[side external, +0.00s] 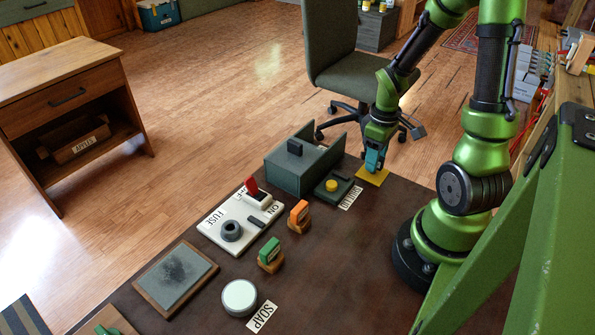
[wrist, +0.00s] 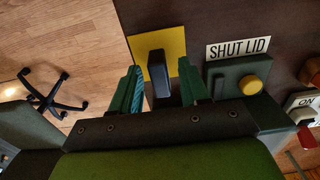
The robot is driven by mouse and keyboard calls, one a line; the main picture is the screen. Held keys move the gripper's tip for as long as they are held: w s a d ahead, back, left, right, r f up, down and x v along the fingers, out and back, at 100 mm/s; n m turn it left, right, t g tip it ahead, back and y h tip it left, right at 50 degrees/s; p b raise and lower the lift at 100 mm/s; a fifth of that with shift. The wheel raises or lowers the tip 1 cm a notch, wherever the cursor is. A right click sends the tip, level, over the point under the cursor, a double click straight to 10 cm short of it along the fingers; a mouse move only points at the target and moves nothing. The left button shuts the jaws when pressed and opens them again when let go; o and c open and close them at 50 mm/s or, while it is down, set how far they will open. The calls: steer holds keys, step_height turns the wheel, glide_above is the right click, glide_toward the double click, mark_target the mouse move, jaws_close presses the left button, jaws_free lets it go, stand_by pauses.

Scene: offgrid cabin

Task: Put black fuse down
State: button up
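The black fuse (wrist: 158,73) shows in the wrist view between my two fingers, over the yellow square (wrist: 141,45). It appears to stand on the square, with a gap visible on each side of it. My gripper (wrist: 162,88) is open around the fuse and does not appear to grip it. In the side view my gripper (side external: 373,162) is low over the yellow square (side external: 372,178), at the far edge of the dark table. The fuse is hidden there by my fingers.
A grey-green box (side external: 290,172) and a block with a yellow button (side external: 332,185) stand left of my gripper. Nearer are a white fuse panel (side external: 224,215) with a red lever, orange and green stamps, and a white disc (side external: 240,297). An office chair stands behind.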

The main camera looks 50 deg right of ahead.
steer(key=shift+r, duration=0.15)
step_height(320, 180, up, 12)
steer(key=w+a+r+m+t+y, duration=0.1)
steer(key=a+r+m+t, duration=0.1)
steer(key=a, duration=0.7)
steer(key=w+a+r+m+t+y, duration=0.1)
steer(key=a+r+t, duration=0.4)
steer(key=a, duration=0.5)
step_height(320, 180, up, 2)
steer(key=shift+a+r+m, duration=0.1)
steer(key=shift+a+m, duration=0.05)
steer(key=shift+m, duration=0.35)
